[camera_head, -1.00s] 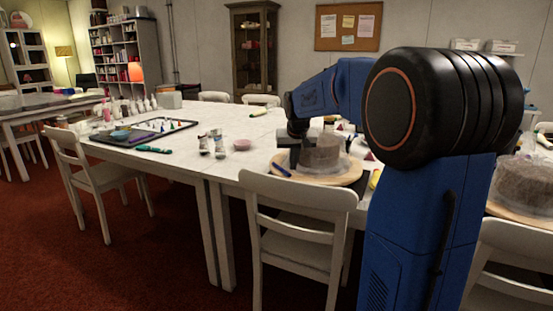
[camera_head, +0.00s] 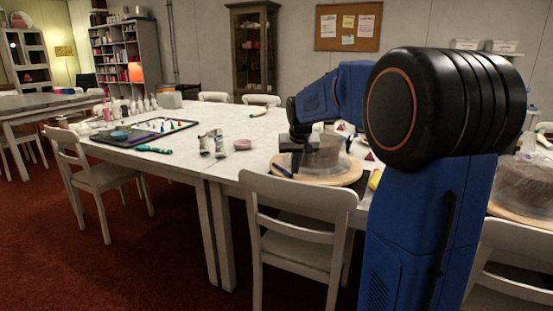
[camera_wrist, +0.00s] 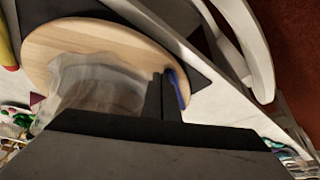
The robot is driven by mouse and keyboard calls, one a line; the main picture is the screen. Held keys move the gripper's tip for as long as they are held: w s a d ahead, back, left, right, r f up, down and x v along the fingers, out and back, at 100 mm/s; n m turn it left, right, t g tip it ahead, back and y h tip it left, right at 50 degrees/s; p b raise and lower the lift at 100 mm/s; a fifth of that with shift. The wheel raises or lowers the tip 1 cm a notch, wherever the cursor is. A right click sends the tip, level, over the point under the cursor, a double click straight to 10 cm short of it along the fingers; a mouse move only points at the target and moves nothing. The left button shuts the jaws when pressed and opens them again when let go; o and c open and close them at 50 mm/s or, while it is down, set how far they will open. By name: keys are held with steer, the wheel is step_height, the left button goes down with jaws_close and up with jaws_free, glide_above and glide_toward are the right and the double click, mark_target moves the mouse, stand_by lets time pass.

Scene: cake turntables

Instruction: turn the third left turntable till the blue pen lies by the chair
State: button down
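The turntable (camera_head: 345,180) is a round pale wooden board at the near table edge, bearing a cake (camera_head: 325,160) under a translucent cover. It fills the upper left of the wrist view (camera_wrist: 50,48). The blue pen (camera_head: 282,170) lies on the board's left rim, and shows beside my fingers in the wrist view (camera_wrist: 178,90). A white chair (camera_head: 300,192) stands in front of the table; part of a white chair shows in the wrist view (camera_wrist: 248,45). My gripper (camera_wrist: 160,95) looks shut, its fingers close together between cake and pen. Contact with either is unclear.
Another turntable (camera_head: 525,213) with a covered cake stands at the right, partly behind my arm. Jars (camera_head: 211,145), a pink bowl (camera_head: 242,144) and a dark tray (camera_head: 145,133) lie left on the table. A yellow object (camera_head: 375,180) is right of the turntable.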

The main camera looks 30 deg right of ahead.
steer(key=shift+s+d, duration=0.7)
steer(key=shift+s, duration=0.25)
steer(key=shift+s+d, duration=0.65)
steer(key=shift+s, duration=0.3)
steer(key=shift+s+d, duration=0.8)
steer(key=shift+d, duration=0.3)
steer(key=shift+s+d, duration=0.75)
steer(key=shift+d, duration=0.3)
steer(key=shift+r, duration=1.4)
